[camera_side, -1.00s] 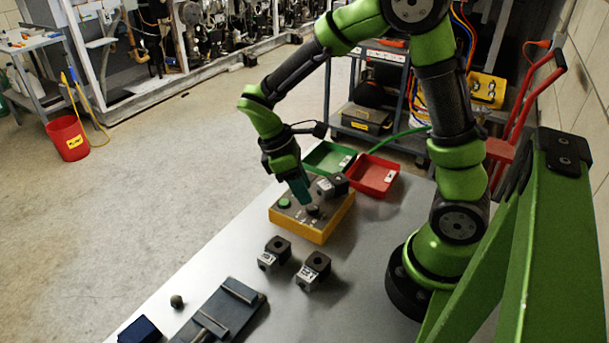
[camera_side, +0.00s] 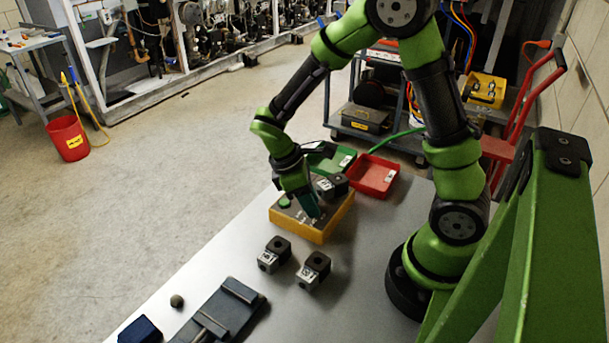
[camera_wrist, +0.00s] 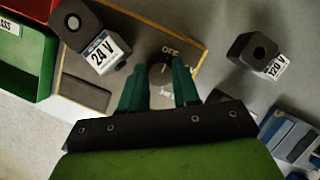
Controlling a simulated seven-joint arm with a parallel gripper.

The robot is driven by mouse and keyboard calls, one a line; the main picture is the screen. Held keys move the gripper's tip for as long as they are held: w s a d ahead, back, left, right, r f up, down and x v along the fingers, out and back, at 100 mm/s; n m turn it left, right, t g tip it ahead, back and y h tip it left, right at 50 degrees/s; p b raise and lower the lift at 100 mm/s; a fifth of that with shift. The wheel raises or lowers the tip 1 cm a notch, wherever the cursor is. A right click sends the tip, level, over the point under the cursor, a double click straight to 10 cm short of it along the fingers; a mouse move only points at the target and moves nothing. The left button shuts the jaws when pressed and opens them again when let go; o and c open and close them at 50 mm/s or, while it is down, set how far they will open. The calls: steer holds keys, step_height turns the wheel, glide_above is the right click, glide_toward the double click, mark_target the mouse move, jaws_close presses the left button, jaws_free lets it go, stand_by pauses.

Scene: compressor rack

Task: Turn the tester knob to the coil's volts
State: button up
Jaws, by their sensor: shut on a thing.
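The tester (camera_side: 298,232) is a yellow box with a grey top lying on the table. Its dark knob (camera_wrist: 160,74) sits between my gripper's teal fingers in the wrist view, below the printed word OFF. A small pale line on the knob seems to point roughly toward OFF. Other print near the fingers is partly hidden. My gripper (camera_wrist: 160,82) points down and is shut on the knob; in the side view it (camera_side: 314,214) hides the knob. A coil (camera_wrist: 95,42) labelled 24 V rests on the tester; it also shows in the side view (camera_side: 331,187).
A coil (camera_wrist: 258,52) labelled 120 V stands on the table, with another coil (camera_side: 313,270) close by. A green bin (camera_side: 345,157) and a red bin (camera_side: 374,176) lie behind the tester.

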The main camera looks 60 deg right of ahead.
steer(key=shift+m, duration=0.3)
steer(key=m+y, duration=0.2)
steer(key=m, duration=0.2)
steer(key=shift+g, duration=0.3)
jaws_close()
steer(key=m+y, duration=0.1)
steer(key=m, duration=0.4)
steer(key=shift+d+y, duration=0.1)
steer(key=shift+y, duration=0.3)
steer(key=shift+w, duration=0.1)
steer(key=o, duration=0.8)
jaws_free()
steer(key=shift+c, duration=0.2)
